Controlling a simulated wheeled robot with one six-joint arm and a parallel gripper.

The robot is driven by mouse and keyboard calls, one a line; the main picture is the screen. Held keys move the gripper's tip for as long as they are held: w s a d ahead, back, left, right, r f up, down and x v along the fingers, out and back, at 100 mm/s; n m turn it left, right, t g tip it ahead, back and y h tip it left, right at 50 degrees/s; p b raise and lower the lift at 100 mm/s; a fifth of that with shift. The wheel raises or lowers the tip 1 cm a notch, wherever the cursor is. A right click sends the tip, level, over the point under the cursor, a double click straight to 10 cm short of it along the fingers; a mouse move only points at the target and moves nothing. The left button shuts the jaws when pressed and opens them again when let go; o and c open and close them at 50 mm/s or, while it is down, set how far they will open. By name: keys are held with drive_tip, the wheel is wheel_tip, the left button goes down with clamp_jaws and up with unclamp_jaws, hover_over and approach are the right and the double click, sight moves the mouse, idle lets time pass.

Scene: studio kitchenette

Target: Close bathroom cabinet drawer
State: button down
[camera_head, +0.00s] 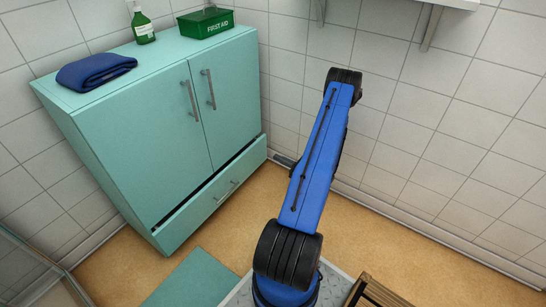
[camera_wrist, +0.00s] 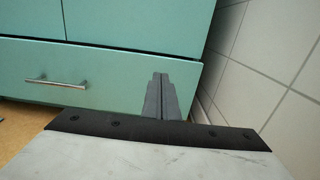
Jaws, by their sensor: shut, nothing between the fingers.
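The teal bathroom cabinet (camera_head: 138,125) stands against the tiled wall at the left of the head view. Its bottom drawer (camera_head: 205,205) stands a little out, with a dark gap along its top edge. The drawer front (camera_wrist: 110,65) also fills the left and middle of the wrist view, with a metal bar handle (camera_wrist: 57,83) at the left. My gripper (camera_wrist: 160,76) is shut and empty. It points at the right part of the drawer front, right of the handle. I cannot tell whether the fingertips touch it. In the head view my arm hides most of the gripper.
The two upper doors (camera_head: 190,110) are shut. A folded blue towel (camera_head: 95,70), a green bottle (camera_head: 142,25) and a green first-aid box (camera_head: 206,22) sit on top. A teal mat (camera_head: 192,282) lies before the cabinet, and a wooden slatted piece (camera_head: 375,292) stands at the lower right.

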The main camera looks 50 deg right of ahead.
drive_tip(key=c, duration=2.3)
unclamp_jaws()
drive_tip(key=shift+s, duration=0.3)
drive_tip(key=o, duration=0.5)
drive_tip(key=shift+f, duration=0.1)
drive_tip(key=shift+c, duration=0.2)
drive_tip(key=m+g+y, duration=0.6)
drive_tip(key=m+y, duration=0.1)
drive_tip(key=y, duration=0.7)
approach(228, 193)
drive_tip(key=x, duration=0.9)
drive_tip(key=shift+w+a+f, duration=0.2)
drive_tip(key=shift+w, duration=0.25)
clamp_jaws()
